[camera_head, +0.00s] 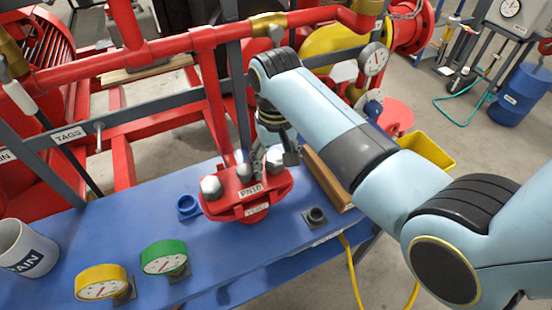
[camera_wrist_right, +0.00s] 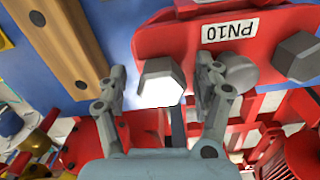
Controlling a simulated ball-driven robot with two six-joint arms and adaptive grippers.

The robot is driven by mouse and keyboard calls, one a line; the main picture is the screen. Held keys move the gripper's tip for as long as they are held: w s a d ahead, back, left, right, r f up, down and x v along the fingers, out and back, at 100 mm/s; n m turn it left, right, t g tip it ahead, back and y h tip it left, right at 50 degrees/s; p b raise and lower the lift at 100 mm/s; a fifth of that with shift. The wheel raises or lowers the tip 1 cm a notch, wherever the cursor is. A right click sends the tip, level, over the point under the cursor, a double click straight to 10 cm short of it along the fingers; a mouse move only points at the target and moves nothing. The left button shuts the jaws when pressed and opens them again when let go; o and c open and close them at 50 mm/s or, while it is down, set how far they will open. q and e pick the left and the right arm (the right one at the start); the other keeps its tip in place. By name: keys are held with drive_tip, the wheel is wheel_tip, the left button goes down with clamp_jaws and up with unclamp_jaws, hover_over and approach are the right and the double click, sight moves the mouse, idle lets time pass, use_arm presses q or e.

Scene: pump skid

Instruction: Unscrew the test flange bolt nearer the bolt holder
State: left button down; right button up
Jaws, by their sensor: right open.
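The red test flange (camera_head: 240,207), labelled PN10, sits on the blue bench and also fills the top of the right wrist view (camera_wrist_right: 150,45). A grey hex bolt head (camera_head: 211,186) stands at its left end. Another hex bolt (camera_wrist_right: 160,80) is at its right end, between the fingers of my right gripper (camera_wrist_right: 163,92). That gripper (camera_head: 276,158) is open, one finger on each side of the bolt head, with gaps visible. A dark square-based socket (camera_head: 315,216) and a blue ring cup (camera_head: 188,206) stand beside the flange; I cannot tell which is the bolt holder. My left gripper is out of view.
A wooden block (camera_head: 328,180) lies close to the right of the flange. A yellow gauge (camera_head: 101,283), a green gauge (camera_head: 164,259) and a white mug (camera_head: 27,250) stand on the bench (camera_head: 222,265). Red pipework (camera_head: 205,40) runs behind. A yellow bin (camera_head: 428,150) is beyond my right arm.

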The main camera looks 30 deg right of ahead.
drive_tip(key=shift+r, duration=0.1)
wheel_tip(320, 180, up, 12)
idle(0.5)
wheel_tip(320, 180, down, 12)
drive_tip(key=m, duration=1.5)
drive_tip(key=shift+r+m, duration=0.1)
drive_tip(key=shift+m, duration=0.2)
drive_tip(key=shift+c, duration=0.2)
